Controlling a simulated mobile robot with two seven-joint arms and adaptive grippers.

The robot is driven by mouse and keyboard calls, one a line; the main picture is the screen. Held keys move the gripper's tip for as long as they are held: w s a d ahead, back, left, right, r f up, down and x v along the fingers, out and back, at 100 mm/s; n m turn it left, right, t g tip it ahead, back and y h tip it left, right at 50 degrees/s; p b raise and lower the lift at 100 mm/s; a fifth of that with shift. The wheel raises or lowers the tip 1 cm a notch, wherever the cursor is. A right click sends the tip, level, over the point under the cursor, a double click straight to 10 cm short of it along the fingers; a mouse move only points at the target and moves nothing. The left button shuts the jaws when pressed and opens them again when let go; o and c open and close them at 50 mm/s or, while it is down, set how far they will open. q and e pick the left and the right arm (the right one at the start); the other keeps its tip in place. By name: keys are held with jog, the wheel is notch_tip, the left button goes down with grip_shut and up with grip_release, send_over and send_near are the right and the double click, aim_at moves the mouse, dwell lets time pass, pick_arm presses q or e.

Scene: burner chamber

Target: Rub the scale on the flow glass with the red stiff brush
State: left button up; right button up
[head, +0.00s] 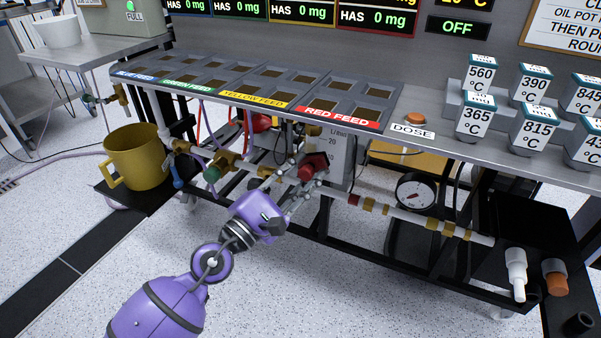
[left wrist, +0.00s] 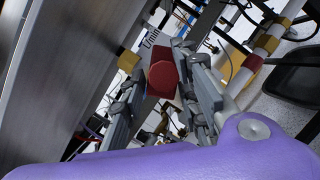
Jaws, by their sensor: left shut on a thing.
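My left gripper (head: 293,187) is shut on the red stiff brush (head: 315,163), under the front edge of the bench. In the left wrist view the brush (left wrist: 163,76) is a dark red, blunt-ended piece between the fingers of the gripper (left wrist: 166,95). The flow glass (head: 337,152) is a pale upright plate marked L/min with numbers, just behind and right of the brush. Its lettering also shows in the left wrist view (left wrist: 150,40). The gripper and brush hide its lower left part. I cannot tell whether the brush touches it. My right gripper is out of view.
The bench's feed trays (head: 283,82) overhang the gripper. Brass-fitted pipes, a green valve knob (head: 212,173) and a pressure gauge (head: 415,190) crowd the space around it. A yellow mug (head: 137,157) stands at left. The floor in front is clear.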

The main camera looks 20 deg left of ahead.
pick_arm(q)
jog(key=shift+w, duration=0.75)
jog(key=shift+a+b, duration=1.1)
jog(key=shift+a, duration=0.9)
jog(key=d, duration=0.1)
jog(key=d+f, duration=0.1)
jog(key=d, duration=0.2)
jog(key=shift+f+p, duration=0.25)
jog(key=shift+p, duration=0.1)
jog(key=a+b, duration=0.1)
jog(key=a+f+b, duration=0.2)
jog(key=a+b, duration=0.1)
jog(key=shift+w, duration=0.1)
